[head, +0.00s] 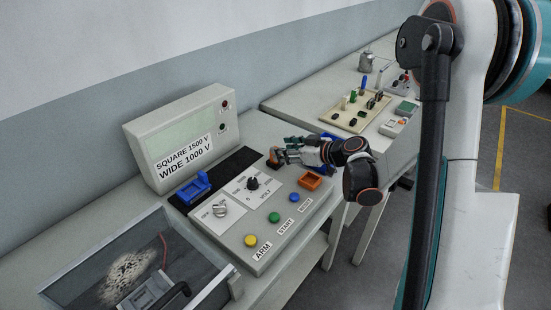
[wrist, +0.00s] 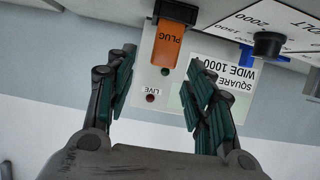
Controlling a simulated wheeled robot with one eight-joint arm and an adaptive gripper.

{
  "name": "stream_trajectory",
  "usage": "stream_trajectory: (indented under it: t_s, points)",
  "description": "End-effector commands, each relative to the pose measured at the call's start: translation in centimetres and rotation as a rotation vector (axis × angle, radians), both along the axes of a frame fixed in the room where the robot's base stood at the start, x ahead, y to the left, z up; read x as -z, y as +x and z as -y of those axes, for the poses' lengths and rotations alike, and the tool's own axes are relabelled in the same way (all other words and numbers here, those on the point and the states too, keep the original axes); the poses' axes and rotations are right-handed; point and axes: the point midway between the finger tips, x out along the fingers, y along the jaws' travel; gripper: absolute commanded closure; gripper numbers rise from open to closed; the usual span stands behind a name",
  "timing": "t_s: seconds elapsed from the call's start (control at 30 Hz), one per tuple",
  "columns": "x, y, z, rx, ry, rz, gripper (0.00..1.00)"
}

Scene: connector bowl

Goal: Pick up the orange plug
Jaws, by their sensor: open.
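The orange plug (wrist: 167,45), marked PLUG, shows at the top centre of the wrist view, its upper end against a dark block (wrist: 177,12). My gripper (wrist: 162,59) is open, with one finger to each side of the plug's lower end. I see a gap on both sides and no contact. In the head view my gripper (head: 282,149) is over the far right part of the grey control panel. A small orange patch (head: 274,156) shows at its tips there; the rest of the plug is hidden by the fingers.
A black knob (head: 252,183) and coloured buttons (head: 274,217) lie nearby. The sign box (head: 184,137) rises behind.

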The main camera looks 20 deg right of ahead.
Motion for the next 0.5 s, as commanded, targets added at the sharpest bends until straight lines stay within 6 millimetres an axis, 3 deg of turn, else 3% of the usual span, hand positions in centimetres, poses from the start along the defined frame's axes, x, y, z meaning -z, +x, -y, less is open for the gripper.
stream_trajectory:
  t_s: [0.3,0.5]
  points:
    - [2.0,2.9,-2.5,-0.003,0.000,0.000,0.52]
    - [2.0,3.2,-2.6,0.000,0.000,0.000,0.52]
